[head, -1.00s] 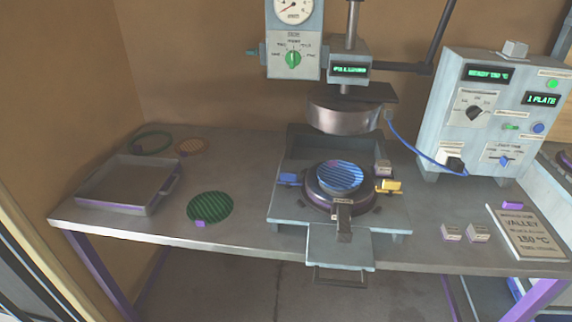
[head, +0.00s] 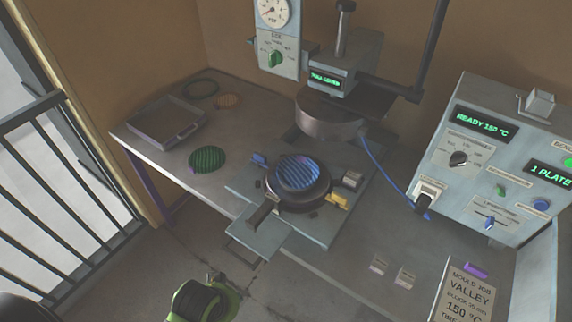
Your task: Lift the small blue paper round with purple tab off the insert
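The small blue striped round (head: 299,172) lies flat on top of the dark round insert (head: 304,200) on the lower plate of the press. I cannot make out its purple tab. The press's upper plate (head: 330,122) is raised above and behind it, leaving a gap. A green and black part of my arm shows at the bottom edge, left of centre, well apart from the press. No gripper fingers can be made out, and nothing of mine touches the round.
A dark green round (head: 207,160) and a grey tray (head: 166,125) lie left of the press.

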